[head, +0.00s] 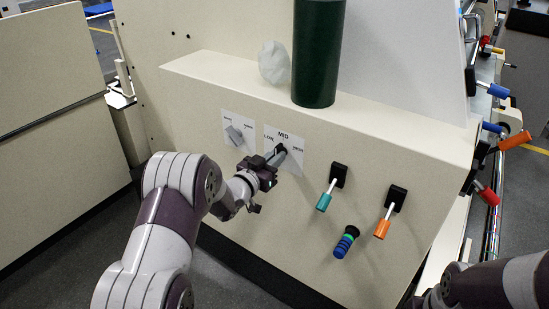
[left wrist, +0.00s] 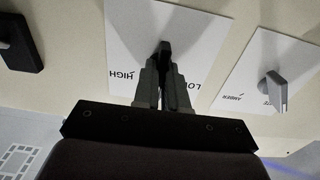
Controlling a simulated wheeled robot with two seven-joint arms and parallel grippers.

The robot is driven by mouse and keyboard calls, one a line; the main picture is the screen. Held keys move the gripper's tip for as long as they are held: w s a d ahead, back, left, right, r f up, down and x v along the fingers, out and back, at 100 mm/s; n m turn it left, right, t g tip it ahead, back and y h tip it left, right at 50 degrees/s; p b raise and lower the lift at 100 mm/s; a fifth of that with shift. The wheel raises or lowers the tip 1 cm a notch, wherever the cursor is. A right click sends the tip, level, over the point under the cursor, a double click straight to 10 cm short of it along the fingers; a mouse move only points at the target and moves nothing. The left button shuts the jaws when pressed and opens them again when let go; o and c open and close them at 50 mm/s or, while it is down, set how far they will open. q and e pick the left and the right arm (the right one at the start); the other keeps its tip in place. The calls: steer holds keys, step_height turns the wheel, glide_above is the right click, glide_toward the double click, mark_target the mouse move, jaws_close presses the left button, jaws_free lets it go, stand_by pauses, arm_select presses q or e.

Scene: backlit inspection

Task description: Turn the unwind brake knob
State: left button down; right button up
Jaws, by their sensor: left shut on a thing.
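The dark knob (head: 282,148) is on a white label plate (head: 293,163) marked MID at the top and what looks like LOW and HIGH at the sides, on the cream panel front. My left gripper (head: 274,157) reaches it from the left and is shut on it. In the left wrist view the two fingers (left wrist: 163,80) close on the dark knob (left wrist: 165,48), hiding much of it and part of the lettering. A name for the brake is not readable. My right arm comes in at the lower right; its gripper is not clearly shown.
A grey selector knob (head: 234,136) sits on a plate just left, also in the left wrist view (left wrist: 273,91). A dark green cylinder (head: 318,60) stands on the ledge.

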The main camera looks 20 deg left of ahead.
arm_select(q)
steer(key=shift+w+r, duration=0.1)
steer(key=shift+r, duration=0.1)
steer(key=c, duration=1.3)
jaws_free()
steer(key=shift+o, duration=0.6)
steer(key=shift+f, duration=0.15)
steer(key=v, duration=1.2)
steer(key=shift+s, duration=0.3)
steer(key=shift+a, duration=0.1)
